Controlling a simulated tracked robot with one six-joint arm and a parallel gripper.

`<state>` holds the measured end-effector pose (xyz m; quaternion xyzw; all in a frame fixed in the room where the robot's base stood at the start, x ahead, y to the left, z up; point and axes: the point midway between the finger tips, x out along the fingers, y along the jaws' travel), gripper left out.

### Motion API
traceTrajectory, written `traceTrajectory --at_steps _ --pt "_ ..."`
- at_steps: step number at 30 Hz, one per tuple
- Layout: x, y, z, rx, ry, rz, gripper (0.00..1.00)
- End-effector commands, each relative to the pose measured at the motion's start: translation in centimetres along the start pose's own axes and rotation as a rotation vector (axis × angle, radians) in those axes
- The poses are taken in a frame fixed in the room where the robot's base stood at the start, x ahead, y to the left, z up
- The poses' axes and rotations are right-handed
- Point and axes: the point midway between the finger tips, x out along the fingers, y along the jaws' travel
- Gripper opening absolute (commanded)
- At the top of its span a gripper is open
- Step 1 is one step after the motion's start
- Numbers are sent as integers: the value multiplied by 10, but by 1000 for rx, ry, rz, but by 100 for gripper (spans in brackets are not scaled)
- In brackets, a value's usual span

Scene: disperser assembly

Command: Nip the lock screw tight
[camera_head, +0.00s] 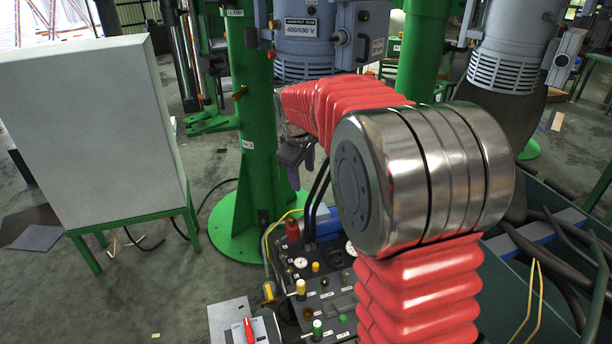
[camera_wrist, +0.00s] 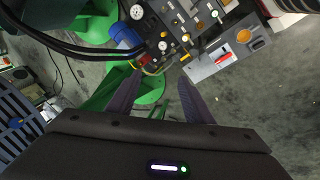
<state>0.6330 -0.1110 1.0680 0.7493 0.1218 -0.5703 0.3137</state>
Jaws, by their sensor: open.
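My gripper (camera_head: 301,172) is open beside the green column (camera_head: 252,130), below the grey motor (camera_head: 308,40). In the wrist view the two dark fingers of my gripper (camera_wrist: 159,82) stand apart with nothing between them. I cannot tell for sure which of these is the lock screw. My red-sleeved arm hides part of the column's right side and the area under the motor.
A black control panel (camera_head: 325,286) with gauges, coloured knobs and hoses stands below my gripper. A grey box with a red switch (camera_head: 249,330) is beside it. A white cabinet (camera_head: 95,130) on a green stand is at left. A green bin of hoses (camera_head: 560,262) is at right.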

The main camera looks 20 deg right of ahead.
Motion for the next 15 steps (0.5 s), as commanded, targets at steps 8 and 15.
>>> traceTrajectory --at_steps 8,15 --pt "-60 -47 28 133 49 -6 47" --pt "-98 -91 58 247 87 -19 47"
